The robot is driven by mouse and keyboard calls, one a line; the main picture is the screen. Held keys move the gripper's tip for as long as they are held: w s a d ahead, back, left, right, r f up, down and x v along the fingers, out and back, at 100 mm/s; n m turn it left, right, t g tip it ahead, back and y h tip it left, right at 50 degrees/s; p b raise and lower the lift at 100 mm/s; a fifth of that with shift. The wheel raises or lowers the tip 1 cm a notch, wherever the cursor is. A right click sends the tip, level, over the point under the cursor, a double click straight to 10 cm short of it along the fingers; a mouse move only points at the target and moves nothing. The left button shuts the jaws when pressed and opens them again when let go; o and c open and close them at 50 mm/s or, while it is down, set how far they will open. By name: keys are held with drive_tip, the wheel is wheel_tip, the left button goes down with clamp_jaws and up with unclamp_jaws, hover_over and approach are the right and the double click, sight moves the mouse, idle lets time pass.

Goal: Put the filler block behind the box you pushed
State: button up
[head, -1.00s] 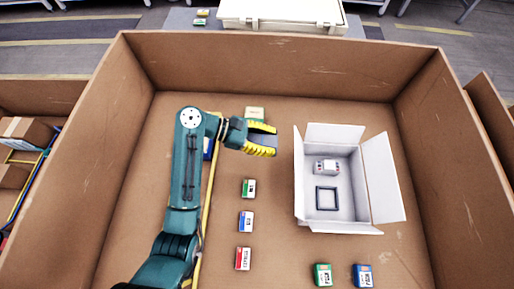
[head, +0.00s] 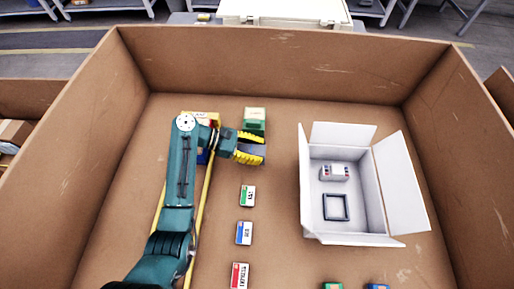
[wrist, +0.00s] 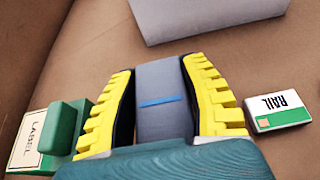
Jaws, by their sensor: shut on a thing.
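My gripper (head: 250,148) is shut on the filler block, a grey block (wrist: 163,100) with a blue stripe. In the wrist view the block sits between the two yellow ribbed fingers (wrist: 163,100). In the head view the gripper is above the left half of the large carton, left of the white open box (head: 411,190). A wall of a pale box (wrist: 205,15) shows at the top of the wrist view, apart from the held block. I cannot tell from these frames which box was pushed.
A green box (head: 254,120) stands just beyond my gripper; it also shows in the wrist view (wrist: 62,130). Small labelled boxes (head: 248,196) line the floor nearer. The white box holds a grey device (head: 334,172) and a dark frame (head: 336,207). Brown carton walls (head: 270,65) enclose everything.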

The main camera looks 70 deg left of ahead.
drive_tip(key=shift+f+b, duration=0.3)
drive_tip(key=shift+f, duration=1.2)
drive_tip(key=shift+f, duration=0.2)
drive_tip(key=o, duration=0.9)
drive_tip(key=shift+r, duration=0.1)
